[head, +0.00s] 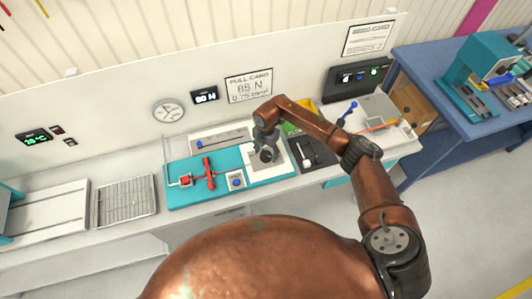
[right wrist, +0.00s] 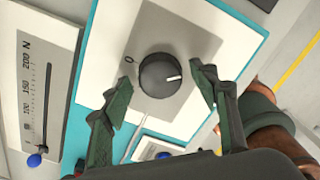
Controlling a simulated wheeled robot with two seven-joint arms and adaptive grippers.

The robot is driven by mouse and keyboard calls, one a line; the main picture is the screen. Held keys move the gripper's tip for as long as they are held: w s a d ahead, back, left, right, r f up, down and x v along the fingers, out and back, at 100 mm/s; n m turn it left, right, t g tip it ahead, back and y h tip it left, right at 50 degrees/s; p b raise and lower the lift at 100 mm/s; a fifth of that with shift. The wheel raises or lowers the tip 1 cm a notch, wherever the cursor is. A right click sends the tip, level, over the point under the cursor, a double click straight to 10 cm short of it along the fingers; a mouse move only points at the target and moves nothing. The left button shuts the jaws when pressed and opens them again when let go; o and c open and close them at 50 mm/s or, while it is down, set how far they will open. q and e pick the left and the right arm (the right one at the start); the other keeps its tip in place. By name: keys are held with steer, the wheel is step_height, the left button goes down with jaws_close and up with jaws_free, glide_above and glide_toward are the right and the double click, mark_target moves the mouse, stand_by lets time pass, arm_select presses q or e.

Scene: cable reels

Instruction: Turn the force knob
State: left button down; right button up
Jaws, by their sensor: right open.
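The force knob (right wrist: 160,75) is a round dark grey dial with a white pointer line, on a pale panel with a "0" mark at its left. In the right wrist view the line points right. My right gripper (right wrist: 160,88) is open, with one finger on each side of the knob and visible gaps between. In the head view the right gripper (head: 265,143) hangs over the white panel on the teal board (head: 210,196), and the knob (head: 267,155) shows partly below it. My left gripper is not in view.
A scale (right wrist: 38,85) marked in N with a blue slider lies left of the panel. A red clamp device (head: 208,174) and a small blue-button box (head: 237,183) share the teal board. A pull card reading "85 N" (head: 249,86) and a display (head: 205,96) are on the wall.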

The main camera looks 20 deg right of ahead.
mark_target(266, 154)
steer(key=shift+r, duration=0.1)
step_height(266, 154, up, 12)
stand_by(0.5)
stand_by(0.5)
